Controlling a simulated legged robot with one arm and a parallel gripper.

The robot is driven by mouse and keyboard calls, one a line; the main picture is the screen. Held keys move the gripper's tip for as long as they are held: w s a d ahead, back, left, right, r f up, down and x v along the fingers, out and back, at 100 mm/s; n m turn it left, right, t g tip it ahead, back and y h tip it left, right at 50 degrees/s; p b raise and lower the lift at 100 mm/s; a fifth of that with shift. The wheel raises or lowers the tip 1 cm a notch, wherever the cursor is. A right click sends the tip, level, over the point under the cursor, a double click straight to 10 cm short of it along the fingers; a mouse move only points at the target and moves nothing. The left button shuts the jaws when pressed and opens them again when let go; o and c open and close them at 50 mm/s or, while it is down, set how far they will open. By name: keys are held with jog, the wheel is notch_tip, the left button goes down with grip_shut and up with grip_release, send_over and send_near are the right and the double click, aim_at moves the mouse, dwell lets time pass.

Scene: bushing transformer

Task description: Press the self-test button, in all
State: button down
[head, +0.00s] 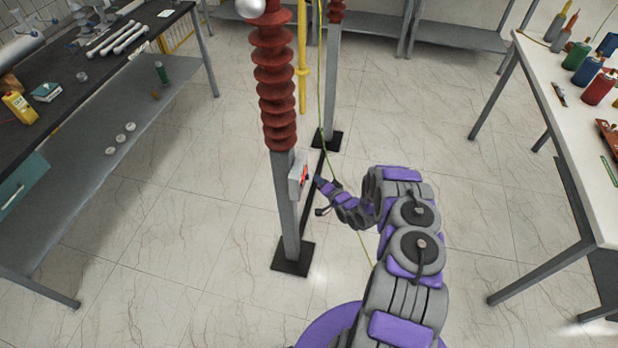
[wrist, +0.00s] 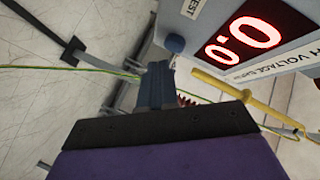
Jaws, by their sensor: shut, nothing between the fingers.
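The meter box (head: 298,176) is a small grey box on the post below the front red insulator. In the wrist view the box (wrist: 291,8) is tilted and shows a red "0.0" display (wrist: 243,42). A round blue button (wrist: 175,43) sits on its face beside a label ending in "EST". My gripper (wrist: 158,70) is shut and empty, with its blue fingertips just short of the button in the picture. I cannot tell whether they touch it. In the head view my gripper (head: 318,181) is close to the box's right side.
The red ribbed insulator (head: 276,85) stands on a grey post (head: 288,215) with a black foot. A second post (head: 330,90), a yellow rod (head: 302,60) and a green-yellow wire (head: 323,110) are behind. Workbenches stand left (head: 180,15) and right (head: 590,170).

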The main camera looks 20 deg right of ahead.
jog(key=shift+w+a+r, duration=0.1)
jog(key=shift+w+a, duration=0.1)
jog(key=shift+a, duration=0.2)
jog(key=shift+w+a, duration=0.25)
jog(key=shift+a, duration=0.1)
dwell(0.8)
jog(key=shift+d, duration=0.1)
jog(key=shift+s+d, duration=0.5)
jog(key=shift+d, duration=0.1)
jog(key=shift+d, duration=0.1)
jog(key=s+d+b, duration=0.1)
jog(key=d, duration=0.1)
jog(key=s+d+b, duration=0.1)
jog(key=d, duration=0.1)
jog(key=shift+s, duration=0.4)
dwell(0.9)
